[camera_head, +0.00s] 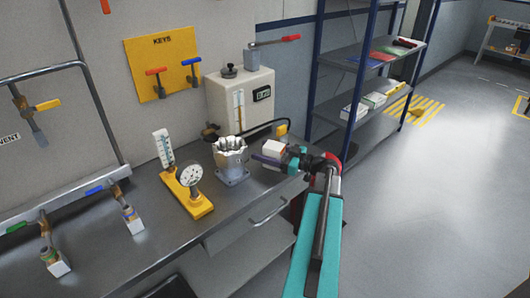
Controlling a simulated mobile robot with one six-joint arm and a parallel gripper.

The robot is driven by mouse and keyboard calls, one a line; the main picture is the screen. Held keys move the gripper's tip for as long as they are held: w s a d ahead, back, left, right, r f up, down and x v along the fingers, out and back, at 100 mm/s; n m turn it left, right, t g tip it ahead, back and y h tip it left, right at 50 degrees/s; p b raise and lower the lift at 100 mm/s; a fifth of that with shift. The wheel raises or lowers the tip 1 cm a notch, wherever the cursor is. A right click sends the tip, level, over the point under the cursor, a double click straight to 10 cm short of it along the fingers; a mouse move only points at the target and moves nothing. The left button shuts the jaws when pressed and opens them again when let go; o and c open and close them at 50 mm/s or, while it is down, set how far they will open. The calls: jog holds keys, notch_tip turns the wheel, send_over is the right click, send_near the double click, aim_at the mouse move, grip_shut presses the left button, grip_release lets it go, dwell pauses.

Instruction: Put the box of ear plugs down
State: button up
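The box of ear plugs (273,148) is a small white carton with a reddish mark, at the right end of the grey workbench (150,240). My gripper (270,159) reaches in from the right and points left. One dark finger crosses the near side of the box, and the other finger is hidden behind it. The box appears gripped between the fingers. Whether its underside touches the bench is hidden by the finger.
A silver metal housing (231,162) stands just left of my gripper. A yellow gauge stand (187,192) is further left, and a white tank (240,98) stands behind. Blue-framed shelves (362,130) rise at the right. The bench front is clear.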

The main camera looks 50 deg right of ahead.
aim_at(283, 156)
jog(key=shift+s+r, duration=0.1)
jog(key=shift+r, duration=0.1)
dwell(0.3)
jog(key=b+v, duration=0.2)
jog(key=v, duration=0.8)
jog(key=shift+s+d+f+b, duration=0.1)
jog(key=shift+d+b, duration=0.05)
jog(key=shift+b, duration=0.25)
jog(key=shift+v, duration=0.85)
